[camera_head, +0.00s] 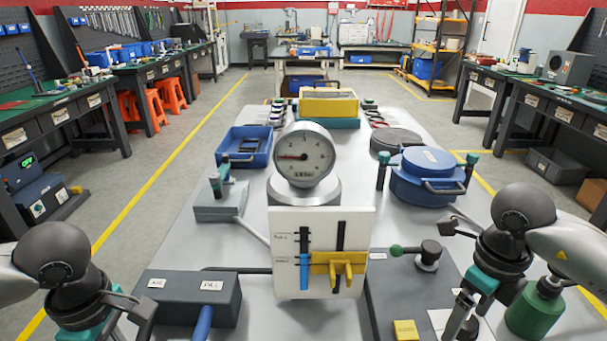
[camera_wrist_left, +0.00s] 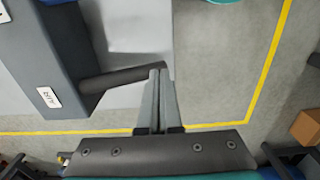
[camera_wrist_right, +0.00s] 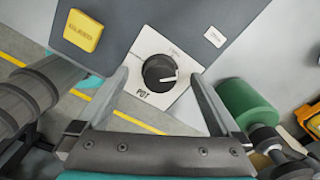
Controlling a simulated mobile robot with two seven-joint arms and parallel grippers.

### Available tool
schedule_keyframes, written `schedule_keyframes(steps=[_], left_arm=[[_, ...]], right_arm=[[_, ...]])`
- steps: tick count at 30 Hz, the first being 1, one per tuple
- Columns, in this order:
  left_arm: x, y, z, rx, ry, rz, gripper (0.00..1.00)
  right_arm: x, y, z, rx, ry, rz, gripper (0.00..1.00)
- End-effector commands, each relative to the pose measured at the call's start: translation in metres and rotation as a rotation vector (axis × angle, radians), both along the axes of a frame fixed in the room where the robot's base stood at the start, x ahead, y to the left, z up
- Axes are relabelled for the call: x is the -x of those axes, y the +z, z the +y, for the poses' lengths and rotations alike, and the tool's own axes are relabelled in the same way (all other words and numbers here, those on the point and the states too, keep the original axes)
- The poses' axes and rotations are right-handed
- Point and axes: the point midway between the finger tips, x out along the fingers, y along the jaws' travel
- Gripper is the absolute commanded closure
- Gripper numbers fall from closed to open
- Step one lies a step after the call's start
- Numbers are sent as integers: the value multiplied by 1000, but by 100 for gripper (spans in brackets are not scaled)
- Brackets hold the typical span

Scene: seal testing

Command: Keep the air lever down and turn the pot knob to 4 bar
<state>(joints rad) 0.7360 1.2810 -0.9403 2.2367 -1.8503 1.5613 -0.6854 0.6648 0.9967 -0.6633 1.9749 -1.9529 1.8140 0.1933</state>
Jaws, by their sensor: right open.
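The air lever (camera_wrist_left: 122,78) is a dark bar sticking out of the grey box labelled AIR (camera_head: 205,290). My left gripper (camera_wrist_left: 158,75) is shut, with its fingers together at the lever's free end; whether they touch it or how far down it sits, I cannot tell. The pot knob (camera_wrist_right: 159,72) is black with a white pointer, on a white plate marked POT (camera_wrist_right: 150,98). My right gripper (camera_wrist_right: 160,76) is open, its fingers on either side of the knob without visibly gripping it. The round pressure gauge (camera_head: 305,156) has its needle pointing left.
A white panel (camera_head: 283,220) with blue and yellow sliders stands mid-table. A green-knobbed lever (camera_head: 428,256), a yellow button (camera_head: 405,329) and a green bottle (camera_head: 537,308) are near my right arm.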

Motion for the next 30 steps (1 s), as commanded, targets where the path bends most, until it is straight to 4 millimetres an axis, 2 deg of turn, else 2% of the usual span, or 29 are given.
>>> schedule_keyframes(steps=[8, 11, 24, 30], left_arm=[[1, -1, 0, 0, 0, 5, 100], [1, -1, 0, 0, 0, 4, 100], [1, -1, 0, -1, 0, 4, 100], [1, -1, 0, -1, 0, 4, 100]], right_arm=[[0, 0, 0, 0, 4, 0, 0], [0, 0, 0, 1, 56, 0, 0], [0, 0, -1, 2, 566, -1, 0], [0, 0, 0, 0, 695, 0, 0]])
